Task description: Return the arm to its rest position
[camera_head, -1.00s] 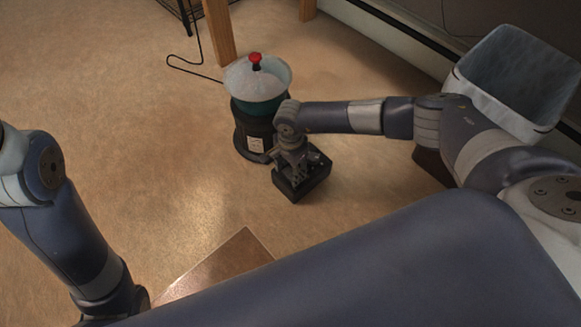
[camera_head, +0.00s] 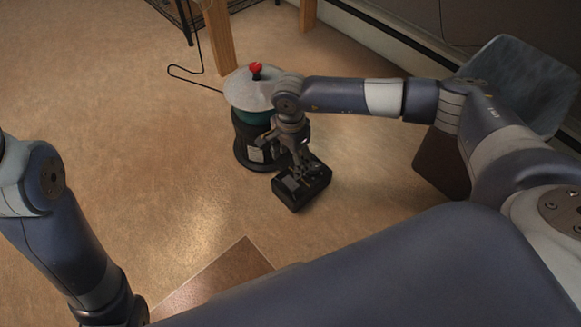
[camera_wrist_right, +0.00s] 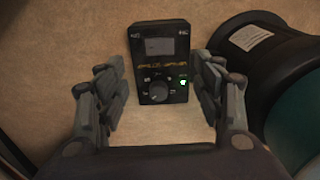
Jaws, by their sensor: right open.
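My right gripper (camera_head: 300,166) hangs from the right arm with its fingers pointing down, just above a black boxy device (camera_head: 303,188) on the floor. In the right wrist view, the two fingers of my right gripper (camera_wrist_right: 162,88) are spread apart. The device (camera_wrist_right: 164,45) shows beyond and between them, with a screen, a round knob and a small green light. No contact between fingers and device is clear. My left arm shows at the left edge of the head view; its gripper is out of view.
A black and teal canister (camera_head: 250,133) with a pale lid and red knob (camera_head: 257,69) stands close beside my right wrist. A grey-blue bin (camera_head: 530,80) and a brown block (camera_head: 441,165) lie near the right arm. The floor at left is clear.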

